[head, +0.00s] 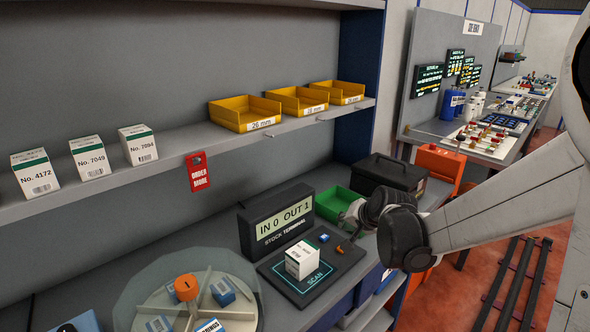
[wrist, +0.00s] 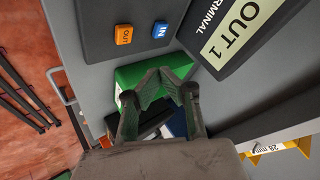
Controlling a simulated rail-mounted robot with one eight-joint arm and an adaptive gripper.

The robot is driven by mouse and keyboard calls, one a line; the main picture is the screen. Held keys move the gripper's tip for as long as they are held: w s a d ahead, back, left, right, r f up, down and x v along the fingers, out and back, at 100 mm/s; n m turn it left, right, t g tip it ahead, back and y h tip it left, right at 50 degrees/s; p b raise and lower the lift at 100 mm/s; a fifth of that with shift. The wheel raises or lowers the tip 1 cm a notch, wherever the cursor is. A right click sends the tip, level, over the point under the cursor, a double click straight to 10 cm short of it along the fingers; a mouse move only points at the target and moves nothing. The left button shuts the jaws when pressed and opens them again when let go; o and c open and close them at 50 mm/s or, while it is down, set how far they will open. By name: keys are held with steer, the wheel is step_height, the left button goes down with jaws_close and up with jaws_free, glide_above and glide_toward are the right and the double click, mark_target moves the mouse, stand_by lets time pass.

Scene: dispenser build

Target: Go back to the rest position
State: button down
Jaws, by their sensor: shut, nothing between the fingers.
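My gripper (head: 356,212) hangs at the end of my arm over the right side of the counter, to the right of the stock terminal. In the wrist view its two fingers (wrist: 160,80) come together at the tips with nothing between them. A green bin (wrist: 135,76) lies beyond the fingertips; the fingers hide part of it. It also shows behind my gripper in the head view (head: 332,203). I cannot tell how high my gripper is above the counter.
The stock terminal (head: 277,222) reads "IN 0 OUT 1". A white and green box (head: 301,262) stands on the scan pad (head: 322,277). A dark toolbox (head: 388,174) stands behind my gripper. Yellow bins (head: 243,113) and small boxes (head: 90,160) sit on the shelf. A round dispenser (head: 170,297) stands front left.

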steer(key=s+a+r+n+g+h, duration=0.15)
steer(key=s+r, duration=0.25)
steer(key=s, duration=0.4)
steer(key=s+d+r+n+t+y, duration=0.1)
steer(key=s+r+n, duration=0.1)
steer(key=s+r, duration=0.35)
steer(key=s+f+n+g+h, duration=0.1)
steer(key=s+n, duration=0.1)
steer(key=s, duration=1.5)
steer(key=shift+s+d+h, duration=0.2)
steer(key=shift+s+h, duration=0.1)
steer(key=shift+h, duration=0.05)
